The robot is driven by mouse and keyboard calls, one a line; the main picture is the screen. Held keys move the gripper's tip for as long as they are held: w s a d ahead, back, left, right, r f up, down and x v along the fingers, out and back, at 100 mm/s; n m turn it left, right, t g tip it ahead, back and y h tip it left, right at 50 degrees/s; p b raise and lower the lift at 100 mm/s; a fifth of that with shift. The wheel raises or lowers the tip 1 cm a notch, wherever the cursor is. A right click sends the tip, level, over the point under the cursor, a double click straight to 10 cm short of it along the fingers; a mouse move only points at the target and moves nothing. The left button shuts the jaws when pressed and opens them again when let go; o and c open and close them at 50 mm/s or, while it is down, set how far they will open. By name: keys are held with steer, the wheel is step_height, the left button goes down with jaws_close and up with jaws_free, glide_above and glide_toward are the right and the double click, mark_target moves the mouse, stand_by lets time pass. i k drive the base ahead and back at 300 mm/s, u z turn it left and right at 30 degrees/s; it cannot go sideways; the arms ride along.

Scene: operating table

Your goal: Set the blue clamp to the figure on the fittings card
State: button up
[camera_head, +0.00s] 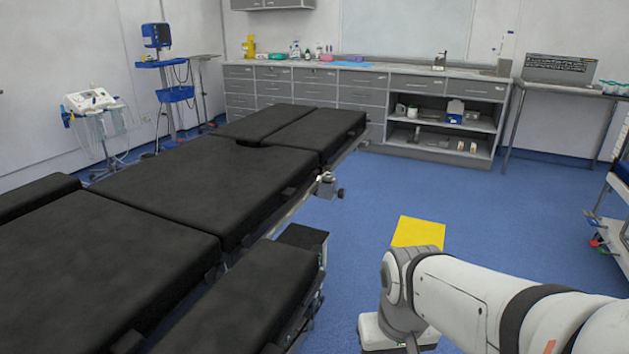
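I cannot pick out a blue clamp or a fittings card for certain. The black padded operating table (190,175) runs from the lower left to the middle. A grey metal fitting (326,186) sits at its right side edge; it does not look blue. At the right edge, a partly cut-off white trolley (618,240) carries small blue, red and green parts (595,242), too small to identify. My white and grey arm reaches in from the lower right. My gripper is not visible.
A flat yellow panel (418,231) shows on or above the blue floor (375,205) beyond my arm. Grey cabinets (360,95) line the back wall. A monitor stand (160,75) is at back left. Floor between table and trolley looks clear.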

mark_target(328, 183)
steer(key=i, duration=0.95)
steer(key=u, duration=0.05)
